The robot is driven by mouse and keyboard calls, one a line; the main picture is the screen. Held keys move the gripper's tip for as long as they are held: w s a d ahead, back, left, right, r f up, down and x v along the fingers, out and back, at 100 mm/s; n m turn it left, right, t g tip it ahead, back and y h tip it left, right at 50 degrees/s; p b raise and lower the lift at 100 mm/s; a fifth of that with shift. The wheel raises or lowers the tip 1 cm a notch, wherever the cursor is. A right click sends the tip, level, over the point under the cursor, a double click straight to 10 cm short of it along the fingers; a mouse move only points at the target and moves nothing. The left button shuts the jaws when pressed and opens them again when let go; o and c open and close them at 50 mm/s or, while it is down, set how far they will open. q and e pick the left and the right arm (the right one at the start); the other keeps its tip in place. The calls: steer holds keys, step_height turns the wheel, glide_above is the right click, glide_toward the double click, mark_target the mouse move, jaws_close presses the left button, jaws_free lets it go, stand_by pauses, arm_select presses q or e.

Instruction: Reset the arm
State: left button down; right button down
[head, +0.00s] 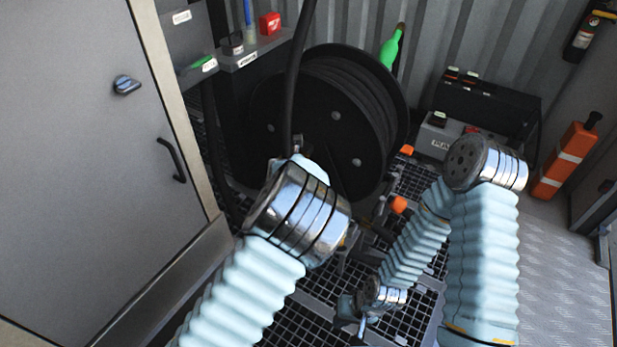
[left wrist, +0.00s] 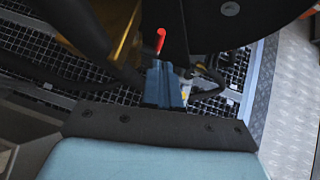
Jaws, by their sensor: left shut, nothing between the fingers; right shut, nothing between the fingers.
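My left arm (head: 300,215) reaches in from the lower left of the head view, with a pale blue ribbed sleeve and a silver ringed joint. That joint hides most of what lies beyond it, including the left gripper. In the left wrist view the left gripper (left wrist: 162,70) shows as narrow blue fingers, shut and empty, above the dark grating. My right arm (head: 483,235) rises at the lower right and bends back down to its wrist. The right gripper (head: 362,322) is small and low in the head view, shut and empty over the grating.
A large black hose reel (head: 335,115) stands beyond my left arm. A grey cabinet door (head: 90,170) is at left. A grey case (head: 440,137) and an orange-white cylinder (head: 564,160) stand at the back right. A red-tipped part (left wrist: 160,40) is just past the left fingers.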

arm_select(q)
steer(key=w+r+v, duration=0.1)
steer(key=v, duration=0.5)
steer(key=s+a+f+n+g, duration=0.1)
steer(key=s+a+f+n, duration=0.3)
steer(key=f+n, duration=0.25)
steer(key=s+a+f+n+g+y, duration=0.1)
steer(key=s+a+f+n, duration=0.3)
steer(key=f+n, duration=0.25)
steer(key=s+a+f+n+g, duration=0.2)
steer(key=s+a+f+n, duration=0.2)
steer(key=f+n, duration=0.25)
steer(key=s+f+n+g, duration=0.2)
steer(key=s+n, duration=0.7)
steer(key=n, duration=0.2)
steer(key=s+a+f+n+g+h, duration=0.1)
steer(key=s+f+n, duration=0.1)
steer(key=s+n, duration=0.8)
steer(key=shift+a+f+n+g, duration=0.25)
steer(key=shift+n+g, duration=0.15)
steer(key=shift+n, duration=0.75)
steer(key=shift+s, duration=0.2)
